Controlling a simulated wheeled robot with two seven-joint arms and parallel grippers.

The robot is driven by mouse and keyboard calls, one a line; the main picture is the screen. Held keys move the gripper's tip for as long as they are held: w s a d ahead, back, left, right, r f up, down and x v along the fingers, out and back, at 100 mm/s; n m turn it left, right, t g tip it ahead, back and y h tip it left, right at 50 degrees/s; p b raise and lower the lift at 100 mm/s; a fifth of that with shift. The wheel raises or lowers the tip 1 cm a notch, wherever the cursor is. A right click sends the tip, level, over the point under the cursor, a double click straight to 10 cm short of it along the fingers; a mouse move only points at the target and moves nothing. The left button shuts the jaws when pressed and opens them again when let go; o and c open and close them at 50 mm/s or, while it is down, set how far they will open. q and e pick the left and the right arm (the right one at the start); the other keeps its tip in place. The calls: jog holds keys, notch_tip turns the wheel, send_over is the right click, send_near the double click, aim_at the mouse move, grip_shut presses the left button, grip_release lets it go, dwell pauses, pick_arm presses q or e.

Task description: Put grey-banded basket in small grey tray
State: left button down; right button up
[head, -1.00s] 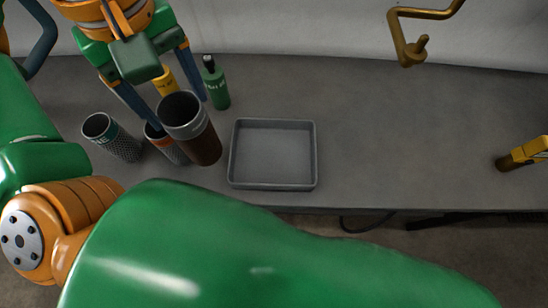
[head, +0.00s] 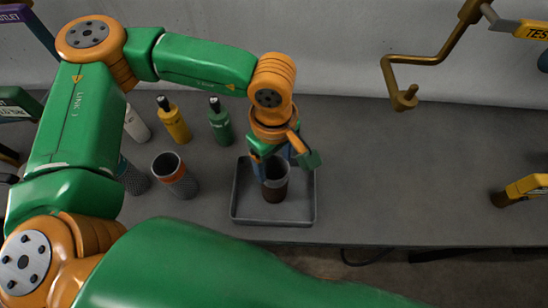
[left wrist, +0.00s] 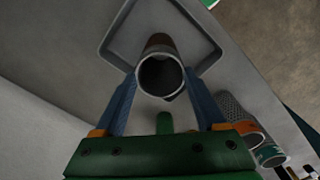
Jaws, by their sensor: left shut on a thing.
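The grey-banded basket (head: 274,190) is a dark brown cup shape with a grey rim. It stands about upright within the outline of the small grey tray (head: 236,213). My left gripper (head: 278,164) is above the tray and shut on the basket. In the left wrist view the basket (left wrist: 158,76) sits between the two blue fingers (left wrist: 162,82), its open mouth facing the camera. The tray (left wrist: 108,45) lies behind it there. I cannot tell whether the basket's bottom touches the tray floor. My right gripper is out of view.
Left of the tray stand an orange-banded basket (head: 176,178), a teal-banded basket (head: 133,178), and green (head: 220,124), yellow (head: 174,122) and white (head: 136,126) bottles. A brass crank (head: 405,98) juts from the wall. A yellow-handled tool (head: 522,188) is at right. The counter between is clear.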

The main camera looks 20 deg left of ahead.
pick_arm(q)
jog(key=shift+f+b, duration=0.2)
jog(key=shift+b, duration=0.1)
grip_release()
jog(key=shift+r, duration=0.1)
jog(key=shift+r+p, duration=0.25)
jog(key=shift+p, duration=0.15)
notch_tip(320, 180, up, 12)
jog(key=b, duration=0.1)
jog(key=shift+s, duration=0.1)
